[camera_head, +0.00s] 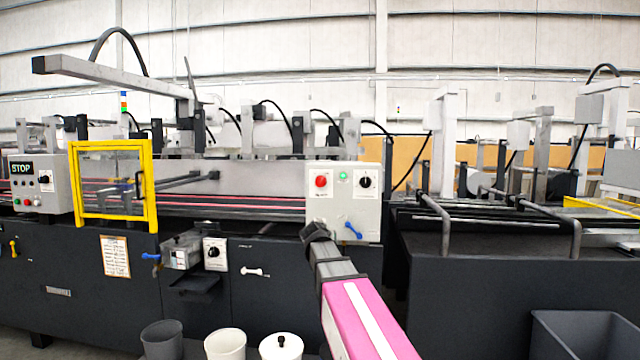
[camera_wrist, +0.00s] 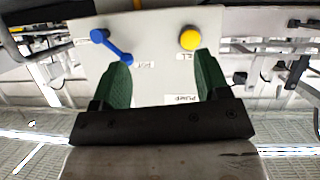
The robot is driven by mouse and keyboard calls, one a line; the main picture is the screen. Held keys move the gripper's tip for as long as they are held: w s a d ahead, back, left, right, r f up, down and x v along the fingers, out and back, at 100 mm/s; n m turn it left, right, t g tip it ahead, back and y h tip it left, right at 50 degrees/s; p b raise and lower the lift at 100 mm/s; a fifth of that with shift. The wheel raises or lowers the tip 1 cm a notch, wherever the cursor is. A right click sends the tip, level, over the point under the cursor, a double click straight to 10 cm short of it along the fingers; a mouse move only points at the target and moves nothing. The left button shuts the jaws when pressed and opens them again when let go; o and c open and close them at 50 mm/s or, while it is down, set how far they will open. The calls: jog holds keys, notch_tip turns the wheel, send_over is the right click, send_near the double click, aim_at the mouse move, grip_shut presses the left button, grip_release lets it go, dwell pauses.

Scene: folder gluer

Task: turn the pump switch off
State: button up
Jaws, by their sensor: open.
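A pale control box (camera_head: 333,175) stands ahead on the machine, with a blue lever (camera_head: 353,230) slanting at its lower right. In the wrist view the panel is upside down, with the blue lever (camera_wrist: 112,46) at upper left and a yellow knob (camera_wrist: 190,39) at upper right. An inverted label reading like PUMP (camera_wrist: 180,98) lies between the fingers; I cannot tell which control it names. My gripper (camera_wrist: 163,75) is open and empty before the panel, fingertips below both controls in the picture. In the head view my gripper (camera_head: 316,232) covers the box's lower left.
The box also bears a red button (camera_head: 321,182), a green button (camera_head: 343,176) and a black rotary knob (camera_head: 365,182). A yellow-framed guard (camera_head: 153,190) and a small box with a black knob (camera_head: 214,252) are left. Bins (camera_head: 225,343) stand below; metal rails (camera_head: 445,222) project at right.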

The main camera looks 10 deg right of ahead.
aim_at(320, 182)
jog(key=w+a+r+t, duration=0.1)
jog(key=w+r+t, duration=0.1)
jog(key=r, duration=0.8)
jog(key=w+a+r+t, duration=0.1)
jog(key=a+r+t, duration=0.15)
jog(key=r, duration=0.65)
jog(key=x, duration=1.1)
jog(key=shift+d+r, duration=0.15)
jog(key=shift+d, duration=0.3)
jog(key=c, duration=0.9)
